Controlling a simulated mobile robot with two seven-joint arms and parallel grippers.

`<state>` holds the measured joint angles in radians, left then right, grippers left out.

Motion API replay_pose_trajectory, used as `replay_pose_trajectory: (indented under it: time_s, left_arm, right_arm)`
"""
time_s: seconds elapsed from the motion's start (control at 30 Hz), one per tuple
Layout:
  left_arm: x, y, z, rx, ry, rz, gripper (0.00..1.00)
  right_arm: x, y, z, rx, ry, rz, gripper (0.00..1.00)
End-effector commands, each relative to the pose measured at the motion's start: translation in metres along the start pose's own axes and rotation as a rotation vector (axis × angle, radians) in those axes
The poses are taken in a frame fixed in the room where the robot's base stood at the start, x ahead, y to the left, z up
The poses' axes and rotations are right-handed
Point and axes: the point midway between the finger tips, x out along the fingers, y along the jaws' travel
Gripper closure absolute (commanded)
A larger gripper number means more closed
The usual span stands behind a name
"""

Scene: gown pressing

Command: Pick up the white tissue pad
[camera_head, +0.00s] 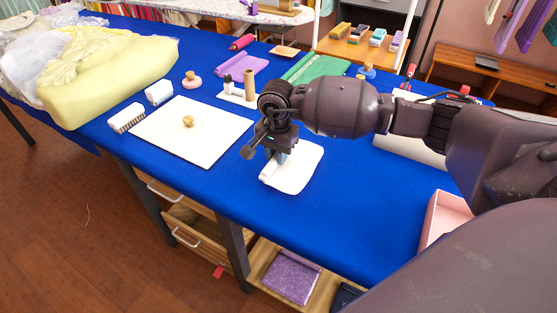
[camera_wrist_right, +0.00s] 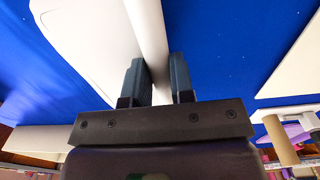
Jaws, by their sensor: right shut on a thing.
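The white tissue pad (camera_head: 300,172) lies on the blue table (camera_head: 345,215), right of the white board. My right gripper (camera_head: 278,157) reaches down over the pad's back left part. In the right wrist view its two dark fingers (camera_wrist_right: 158,85) are shut on a raised white fold of the pad (camera_wrist_right: 145,35). The rest of the pad (camera_wrist_right: 85,40) spreads flat to the left of the fold there. My left gripper is not in view.
A white board (camera_head: 185,145) with a small wooden knob lies left of the pad. A brown cylinder (camera_head: 249,85) and a small bottle stand on a white tray behind. A pink box (camera_head: 445,215) sits at the right. Blue cloth in front of the pad is clear.

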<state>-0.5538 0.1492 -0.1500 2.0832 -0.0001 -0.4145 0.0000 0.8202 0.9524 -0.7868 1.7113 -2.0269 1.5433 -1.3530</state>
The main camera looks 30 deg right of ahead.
Motion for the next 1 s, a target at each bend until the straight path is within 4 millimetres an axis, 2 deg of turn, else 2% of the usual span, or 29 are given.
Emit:
replay_pose_trajectory:
  time_s: [0.03,0.2,0.5,0.73,1.0]
  left_arm:
    - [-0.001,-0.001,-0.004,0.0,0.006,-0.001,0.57]
    - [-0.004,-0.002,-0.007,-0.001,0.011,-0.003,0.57]
    - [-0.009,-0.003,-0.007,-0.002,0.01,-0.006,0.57]
    - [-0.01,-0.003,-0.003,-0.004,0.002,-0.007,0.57]
    - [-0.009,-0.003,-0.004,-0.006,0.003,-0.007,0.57]
  right_arm:
    - [-0.016,-0.001,-0.001,-0.001,0.005,-0.006,1.0]
    - [-0.06,-0.001,-0.001,-0.002,0.006,-0.007,1.0]
    - [-0.131,-0.001,0.0,-0.001,0.003,-0.005,1.0]
    - [-0.163,0.0,0.0,0.0,0.002,-0.002,1.0]
    - [-0.174,0.0,0.0,-0.001,0.0,-0.001,1.0]
